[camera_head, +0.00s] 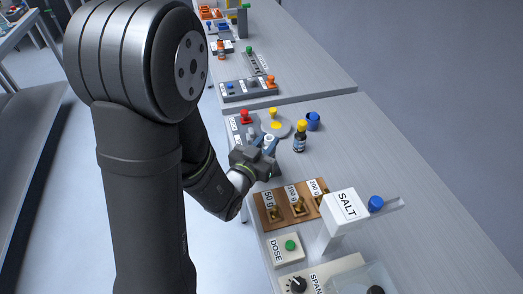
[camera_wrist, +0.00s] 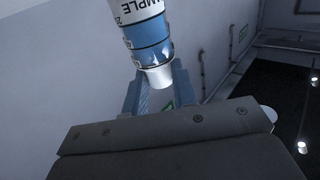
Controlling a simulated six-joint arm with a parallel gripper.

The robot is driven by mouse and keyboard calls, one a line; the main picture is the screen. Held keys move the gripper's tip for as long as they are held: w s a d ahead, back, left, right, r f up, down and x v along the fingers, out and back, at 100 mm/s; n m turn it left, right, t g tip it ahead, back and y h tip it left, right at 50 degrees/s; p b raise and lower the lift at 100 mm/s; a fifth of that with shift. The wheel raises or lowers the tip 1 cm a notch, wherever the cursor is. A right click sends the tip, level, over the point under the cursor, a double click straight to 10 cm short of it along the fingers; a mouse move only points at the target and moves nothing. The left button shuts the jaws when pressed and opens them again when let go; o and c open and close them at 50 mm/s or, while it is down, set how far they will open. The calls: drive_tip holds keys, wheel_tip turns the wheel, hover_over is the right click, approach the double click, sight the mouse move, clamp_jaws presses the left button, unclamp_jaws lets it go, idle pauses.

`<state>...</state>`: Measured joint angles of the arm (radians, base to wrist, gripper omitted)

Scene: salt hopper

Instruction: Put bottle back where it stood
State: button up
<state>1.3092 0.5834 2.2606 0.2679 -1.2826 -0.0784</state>
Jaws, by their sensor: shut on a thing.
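My gripper (camera_head: 266,150) is shut on a bottle (camera_wrist: 148,35) with a white label reading "...MPLE", a blue band and a white end. In the wrist view the bottle stands between the two fingers (camera_wrist: 157,88), and its upper part is cut off by the frame edge. In the head view only a small white and blue part of the bottle (camera_head: 268,142) shows at the fingertips, over the bench near the grey round plate. I cannot tell whether it touches the bench.
A wooden weight tray (camera_head: 268,221) and the salt hopper (camera_head: 343,207) stand in front.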

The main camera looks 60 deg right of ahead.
drive_tip(key=shift+w+d+f, duration=0.1)
drive_tip(key=shift+w+f, duration=0.2)
drive_tip(key=shift+f, duration=0.5)
drive_tip(key=shift+w+d+f, duration=0.1)
drive_tip(key=shift+w+f, duration=0.25)
drive_tip(key=shift+f, duration=0.45)
drive_tip(key=shift+w+d+f, duration=0.1)
drive_tip(key=shift+w+f, duration=0.2)
drive_tip(key=shift+f, duration=0.5)
drive_tip(key=shift+f, duration=0.2)
drive_tip(key=o, duration=1)
drive_tip(key=a, duration=1.6)
drive_tip(key=shift+a, duration=0.7)
drive_tip(key=shift+c, duration=0.6)
